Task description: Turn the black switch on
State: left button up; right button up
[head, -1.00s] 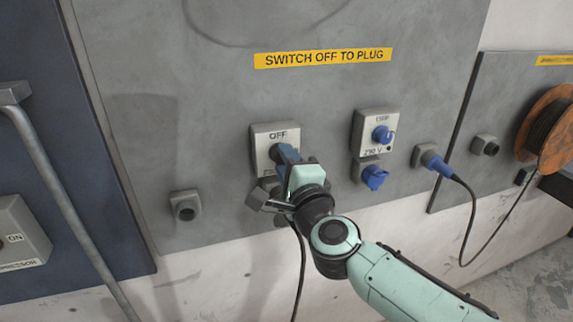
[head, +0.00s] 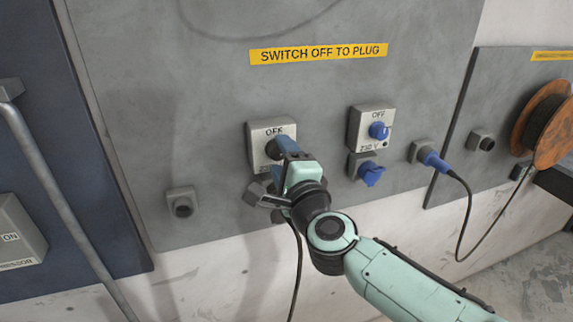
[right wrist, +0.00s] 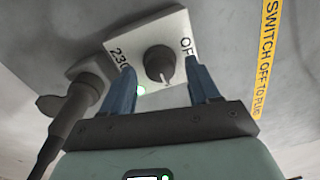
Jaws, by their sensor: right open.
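The black switch (right wrist: 158,62) is a dark round knob on a pale square plate in the right wrist view. The plate bears the word OFF, and a small green light glows on it. In the head view the switch box (head: 258,133) hangs on the grey panel, its knob partly hidden by my right gripper (head: 281,147). That gripper is open. In the right wrist view its two blue fingers (right wrist: 160,70) stand on either side of the knob, with gaps visible; whether they touch it I cannot tell. My left gripper is not in view.
Right of it is a box with a blue knob (head: 378,130) above a blue socket (head: 370,174). A plugged black cable (right wrist: 50,145) hangs below the black switch's box. An empty grey socket (head: 182,203) is at left. A yellow label (head: 318,54) is above.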

jog(key=v, duration=1.3)
jog(key=shift+s+b, duration=0.15)
jog(key=shift+b, duration=0.25)
jog(key=shift+d+f, duration=0.1)
